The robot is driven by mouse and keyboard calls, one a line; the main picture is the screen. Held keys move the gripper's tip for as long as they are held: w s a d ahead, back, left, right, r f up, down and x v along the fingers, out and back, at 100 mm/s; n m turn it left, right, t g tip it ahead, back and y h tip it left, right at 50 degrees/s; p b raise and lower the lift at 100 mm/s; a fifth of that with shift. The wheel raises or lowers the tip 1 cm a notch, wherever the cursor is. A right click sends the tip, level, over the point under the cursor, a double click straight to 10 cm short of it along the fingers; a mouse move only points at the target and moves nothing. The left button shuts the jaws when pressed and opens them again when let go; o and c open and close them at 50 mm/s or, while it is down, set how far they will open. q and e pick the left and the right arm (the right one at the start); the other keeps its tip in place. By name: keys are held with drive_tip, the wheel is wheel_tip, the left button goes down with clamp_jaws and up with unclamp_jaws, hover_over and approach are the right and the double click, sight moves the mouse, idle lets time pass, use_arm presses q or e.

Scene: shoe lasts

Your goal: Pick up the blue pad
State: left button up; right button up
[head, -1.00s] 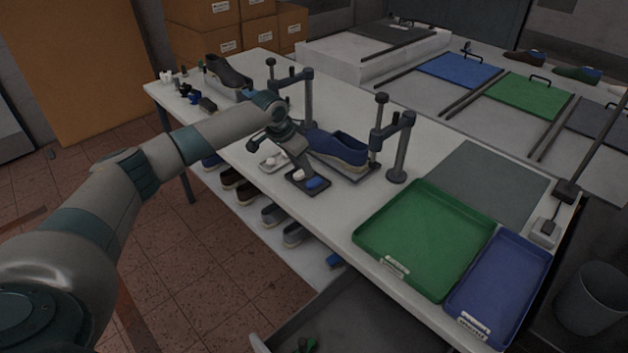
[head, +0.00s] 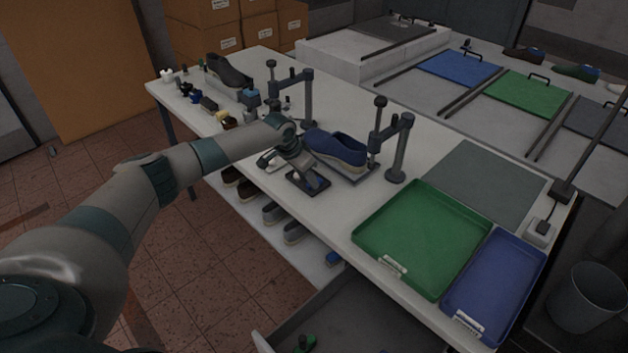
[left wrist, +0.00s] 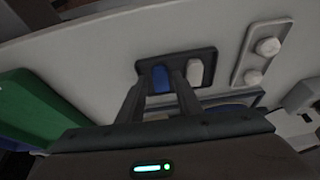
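The blue pad (left wrist: 161,79) lies in a small dark tray (left wrist: 210,53), beside a white pad (left wrist: 194,72). My left gripper (left wrist: 160,75) is over the tray, its two fingers apart, one on each side of the blue pad. I cannot tell whether the fingers touch the pad. In the head view the left gripper (head: 311,182) reaches down onto the dark tray and partly hides the pads. My right gripper is not in view.
A blue shoe (head: 336,147) sits between two clamp posts (head: 398,150) just behind the tray. A light tray with two white knobs (left wrist: 262,53) is beside the dark tray. A green tray (head: 377,262) and a blue tray (head: 462,322) stand at the table's right end.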

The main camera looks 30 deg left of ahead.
use_arm(q)
drive_tip(key=shift+w+d+f, duration=0.1)
drive_tip(key=shift+w+f, duration=0.15)
drive_tip(key=shift+f, duration=0.4)
drive_tip(key=c, duration=0.8)
drive_tip(key=shift+r, duration=0.1)
drive_tip(key=shift+r+b, duration=0.3)
drive_tip(key=shift+r, duration=0.15)
drive_tip(key=r, duration=0.1)
drive_tip(key=r+b, duration=0.1)
drive_tip(key=r, duration=0.1)
drive_tip(key=shift+s+d+r+b, duration=0.1)
drive_tip(key=shift+s+d+b, duration=0.05)
drive_tip(key=shift+d+b, duration=0.2)
drive_tip(key=s+d+r+b, duration=0.3)
drive_tip(key=d+r, duration=0.3)
drive_tip(key=d, duration=0.4)
drive_tip(key=shift+s+r, duration=0.4)
